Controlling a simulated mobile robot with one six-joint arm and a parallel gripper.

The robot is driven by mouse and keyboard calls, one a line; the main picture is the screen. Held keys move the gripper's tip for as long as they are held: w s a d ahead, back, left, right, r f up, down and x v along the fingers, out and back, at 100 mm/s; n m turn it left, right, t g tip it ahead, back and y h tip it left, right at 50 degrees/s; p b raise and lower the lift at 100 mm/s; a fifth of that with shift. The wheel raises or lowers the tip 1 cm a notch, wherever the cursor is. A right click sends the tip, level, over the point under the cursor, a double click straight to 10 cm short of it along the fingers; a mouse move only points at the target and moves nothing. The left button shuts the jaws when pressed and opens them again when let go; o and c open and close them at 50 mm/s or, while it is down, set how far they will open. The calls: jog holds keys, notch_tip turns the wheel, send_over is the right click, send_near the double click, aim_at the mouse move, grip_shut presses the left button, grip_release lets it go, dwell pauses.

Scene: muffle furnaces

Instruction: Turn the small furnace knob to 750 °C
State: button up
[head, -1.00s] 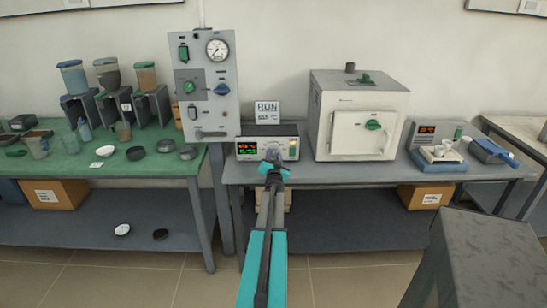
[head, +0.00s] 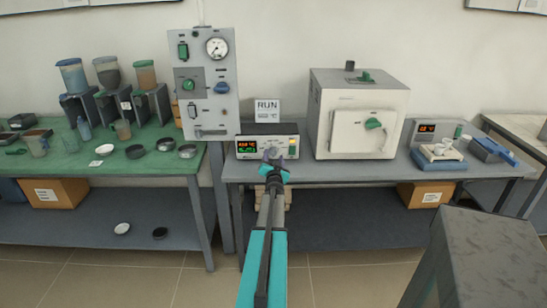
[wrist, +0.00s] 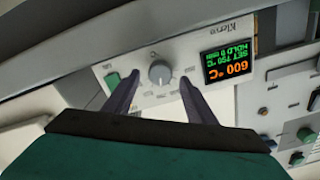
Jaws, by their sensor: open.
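The small furnace controller (head: 248,147) stands on the grey bench under the RUN sign. Its round grey knob (wrist: 160,73) shows in the wrist view, which sees the panel upside down. The lit display (wrist: 228,63) reads 600 °C in orange, with a green SET line that looks like 750 °C and a HOLD line. My gripper (wrist: 157,92) is open, with one dark finger on each side of the knob and visible gaps between. In the head view my gripper (head: 273,159) is in front of the controller and hides its knob.
A white muffle furnace (head: 333,88) with a green handle stands to the right. A green button (wrist: 113,79) is close to one finger. A grey switch panel (head: 205,106) stands behind left. A balance (head: 438,154) is farther right.

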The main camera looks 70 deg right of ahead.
jog(key=b+v, duration=0.1)
jog(key=v, duration=1)
jog(key=shift+a+b, duration=0.2)
jog(key=shift+b, duration=0.1)
jog(key=shift+s, duration=0.1)
dwell(0.5)
